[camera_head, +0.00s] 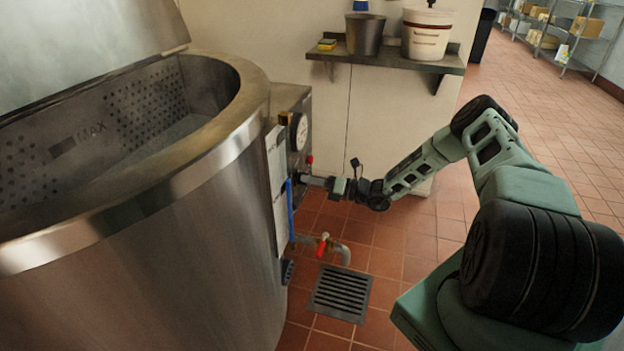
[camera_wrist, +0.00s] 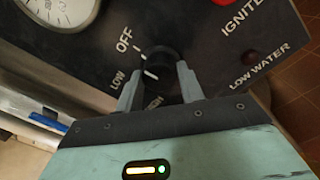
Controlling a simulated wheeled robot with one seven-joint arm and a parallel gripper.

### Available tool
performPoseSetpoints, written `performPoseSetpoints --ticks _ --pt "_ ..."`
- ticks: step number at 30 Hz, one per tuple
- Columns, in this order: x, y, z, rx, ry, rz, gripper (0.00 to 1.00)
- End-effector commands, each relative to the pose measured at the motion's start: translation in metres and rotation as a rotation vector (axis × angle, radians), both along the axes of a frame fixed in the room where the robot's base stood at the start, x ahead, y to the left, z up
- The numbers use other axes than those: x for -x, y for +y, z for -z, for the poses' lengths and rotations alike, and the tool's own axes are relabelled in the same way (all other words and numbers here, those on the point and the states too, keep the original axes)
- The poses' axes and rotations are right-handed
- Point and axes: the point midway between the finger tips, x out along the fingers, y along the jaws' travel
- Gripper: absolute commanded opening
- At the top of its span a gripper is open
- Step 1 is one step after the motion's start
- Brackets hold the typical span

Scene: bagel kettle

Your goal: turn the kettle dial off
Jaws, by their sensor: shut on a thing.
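The kettle dial (camera_wrist: 160,62) is a dark round knob on the dark control panel, with OFF, LOW and HIGH printed around it. My gripper (camera_wrist: 160,82) is shut on the dial, one finger on each side. A short white mark shows at the dial's lower left; I cannot tell exactly which label it points to. In the head view my gripper (camera_head: 312,181) reaches the side of the control box on the large steel kettle (camera_head: 190,215). The dial is hidden there.
A round gauge (camera_head: 301,131) sits above my gripper on the box. A red-handled valve (camera_head: 322,244) and pipe stick out below, over a floor drain (camera_head: 341,292). A wall shelf (camera_head: 390,60) holds a pot and a white bucket. Open tiled floor lies right.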

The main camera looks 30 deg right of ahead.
Motion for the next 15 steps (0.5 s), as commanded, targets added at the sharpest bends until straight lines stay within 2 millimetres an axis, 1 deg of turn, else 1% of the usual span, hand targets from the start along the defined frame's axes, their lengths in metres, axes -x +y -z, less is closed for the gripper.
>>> performPoseSetpoints --ticks 6,15 --pt "0.0007 -0.0009 0.0007 -0.046 0.038 0.001 0.15" --pt "0.0008 -0.0010 0.0012 -0.061 0.050 0.001 0.15"
